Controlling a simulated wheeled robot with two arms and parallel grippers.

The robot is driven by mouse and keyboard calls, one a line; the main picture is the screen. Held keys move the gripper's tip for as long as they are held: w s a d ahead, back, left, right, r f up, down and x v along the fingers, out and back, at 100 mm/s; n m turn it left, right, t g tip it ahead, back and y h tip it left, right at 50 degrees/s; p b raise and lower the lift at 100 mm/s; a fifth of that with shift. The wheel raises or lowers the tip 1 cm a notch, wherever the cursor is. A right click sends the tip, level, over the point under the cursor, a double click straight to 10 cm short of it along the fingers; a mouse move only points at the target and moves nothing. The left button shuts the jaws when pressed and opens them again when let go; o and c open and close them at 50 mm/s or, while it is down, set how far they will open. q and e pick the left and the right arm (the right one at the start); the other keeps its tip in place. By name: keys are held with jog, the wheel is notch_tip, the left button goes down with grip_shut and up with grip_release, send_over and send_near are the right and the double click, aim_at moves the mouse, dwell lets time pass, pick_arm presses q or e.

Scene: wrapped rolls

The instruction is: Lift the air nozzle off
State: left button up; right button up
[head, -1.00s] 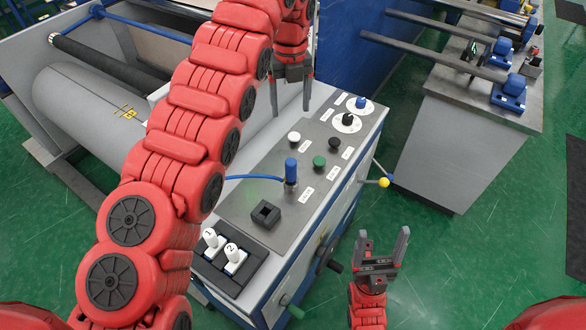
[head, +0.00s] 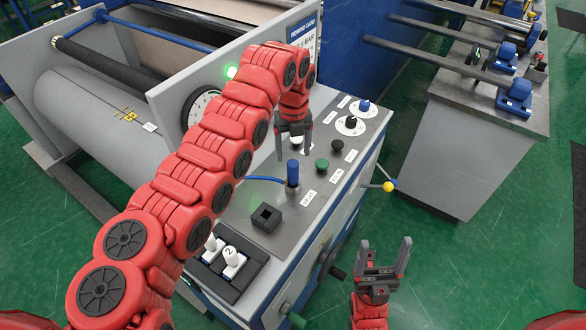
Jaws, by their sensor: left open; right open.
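The air nozzle (head: 292,173) is a blue upright cylinder on a metal fitting, standing on the grey control panel (head: 255,198). A blue hose (head: 262,179) joins it from the left. My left gripper (head: 293,155) points down, open, with its fingers just above and around the nozzle's top as seen from the head; I cannot tell the exact depth gap. My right gripper (head: 385,250) is open and empty, pointing up over the green floor to the right of the console.
A black square socket (head: 266,217) and a rack with white numbered pieces (head: 233,258) sit nearer on the panel. Green (head: 322,165) and black (head: 337,145) buttons and knobs lie to the right. A yellow-tipped lever (head: 389,187) sticks out from the console's right side.

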aim_at(293, 162)
pick_arm(q)
notch_tip(293, 162, down, 2)
jog(key=shift+s+f+p, duration=0.1)
jog(key=shift+p, duration=0.2)
jog(key=shift+f+p, duration=0.15)
jog(key=shift+p, duration=0.2)
notch_tip(293, 162, down, 4)
jog(key=p, duration=0.2)
jog(key=shift+p, duration=0.35)
jog(key=shift+f, duration=0.35)
grip_shut()
